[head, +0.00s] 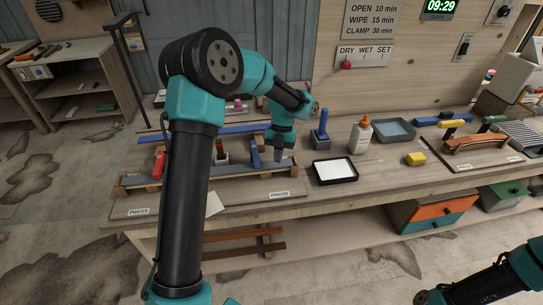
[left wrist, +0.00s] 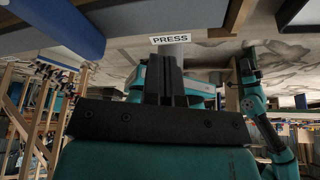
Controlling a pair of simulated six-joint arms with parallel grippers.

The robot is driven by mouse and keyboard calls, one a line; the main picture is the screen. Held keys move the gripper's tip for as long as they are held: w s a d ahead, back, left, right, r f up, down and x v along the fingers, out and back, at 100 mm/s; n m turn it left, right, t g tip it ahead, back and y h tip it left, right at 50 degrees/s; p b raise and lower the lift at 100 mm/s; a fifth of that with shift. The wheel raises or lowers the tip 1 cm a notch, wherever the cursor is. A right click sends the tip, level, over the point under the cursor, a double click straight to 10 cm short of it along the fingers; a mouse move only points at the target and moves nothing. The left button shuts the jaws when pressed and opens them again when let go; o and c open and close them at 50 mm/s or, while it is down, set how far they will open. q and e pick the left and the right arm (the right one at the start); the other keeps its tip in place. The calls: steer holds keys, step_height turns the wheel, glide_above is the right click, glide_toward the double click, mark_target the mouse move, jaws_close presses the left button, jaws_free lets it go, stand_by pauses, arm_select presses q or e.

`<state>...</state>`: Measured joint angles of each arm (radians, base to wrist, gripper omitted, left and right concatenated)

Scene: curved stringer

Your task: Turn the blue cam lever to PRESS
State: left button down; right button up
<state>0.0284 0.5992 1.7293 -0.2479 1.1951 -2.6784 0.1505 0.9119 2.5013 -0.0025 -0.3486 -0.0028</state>
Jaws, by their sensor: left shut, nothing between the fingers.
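The blue cam lever (head: 254,153) stands roughly upright on the clamp fixture on the bench in the head view. A PRESS label (head: 280,195) is on the board in front of it. My left gripper (head: 280,157) is shut and empty, pointing down just right of the lever with a small gap seeming to show. In the left wrist view the shut fingers (left wrist: 172,75) are near the PRESS label (left wrist: 170,39), and a large blue part (left wrist: 62,25), probably the lever, is at upper left. My right gripper is out of view.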

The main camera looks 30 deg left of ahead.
arm_select(q)
step_height(320, 180, up, 9)
steer(key=w+d, duration=0.2)
steer(key=shift+d, duration=0.2)
steer(key=shift+f, duration=0.1)
